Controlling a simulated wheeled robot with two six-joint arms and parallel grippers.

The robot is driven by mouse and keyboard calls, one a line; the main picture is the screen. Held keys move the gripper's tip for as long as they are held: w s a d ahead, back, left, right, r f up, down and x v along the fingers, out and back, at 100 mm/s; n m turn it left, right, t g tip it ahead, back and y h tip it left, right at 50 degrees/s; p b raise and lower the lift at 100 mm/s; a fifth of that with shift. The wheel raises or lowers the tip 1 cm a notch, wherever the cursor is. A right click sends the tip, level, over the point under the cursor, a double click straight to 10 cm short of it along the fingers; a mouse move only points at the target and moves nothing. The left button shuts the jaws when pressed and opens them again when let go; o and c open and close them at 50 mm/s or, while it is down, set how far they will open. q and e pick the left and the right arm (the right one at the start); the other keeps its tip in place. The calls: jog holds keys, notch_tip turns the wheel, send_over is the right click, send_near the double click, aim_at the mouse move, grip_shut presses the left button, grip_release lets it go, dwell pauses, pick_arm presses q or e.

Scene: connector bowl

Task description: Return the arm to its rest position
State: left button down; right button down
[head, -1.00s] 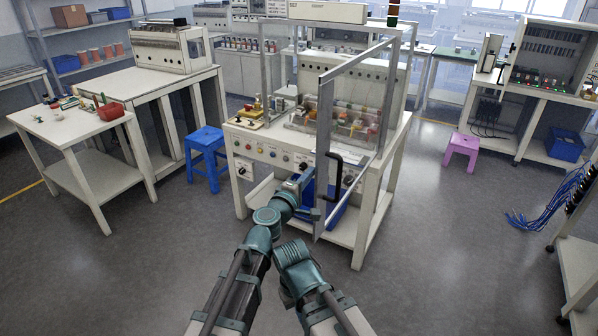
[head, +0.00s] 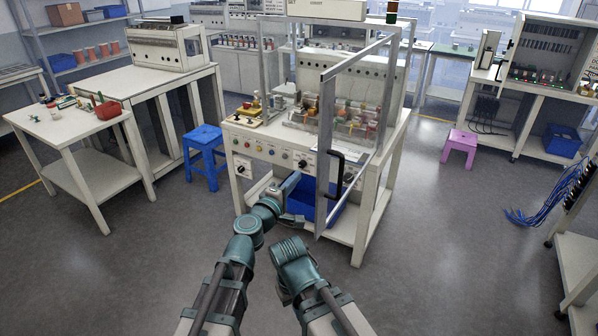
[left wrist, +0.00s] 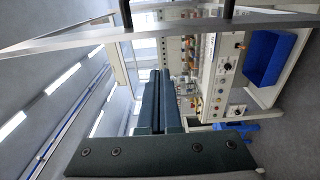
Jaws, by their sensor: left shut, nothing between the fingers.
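My left arm comes up from the bottom of the head view. Its gripper (head: 292,184) is in front of the white test bench (head: 268,142), left of the open framed door (head: 321,150). In the left wrist view its two dark fingers (left wrist: 156,78) lie together, shut, with nothing between them. The door's black handle (head: 338,172) is to the right of the gripper, apart from it. My right arm's folded links show at the bottom middle; its gripper is not visible.
The open door frame stands out from the bench towards me. A blue bin (head: 318,205) is on the bench's lower shelf. A blue stool (head: 205,155) stands left of the bench, a pink stool (head: 459,148) to its right. The floor nearer me is open.

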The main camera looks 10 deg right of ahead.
pick_arm(q)
jog(key=s+d+v, duration=0.1)
jog(key=v, duration=0.4)
notch_tip(320, 180, down, 11)
jog(key=a+m+g+y, duration=0.1)
jog(key=m+g+y, duration=0.1)
jog(key=m+g, duration=0.55)
jog(key=s+a+f+m+g+y, duration=0.35)
jog(key=a+f+y, duration=0.5)
jog(key=a, duration=0.55)
jog(key=s+d+f+m+g, duration=0.1)
jog(key=s+m+g, duration=0.1)
jog(key=s, duration=0.6)
jog(key=s+d+f+m+g, duration=0.1)
jog(key=s+d+m+g, duration=0.1)
jog(key=s, duration=0.7)
jog(key=shift+f+y, duration=0.25)
jog(key=shift+y, duration=0.1)
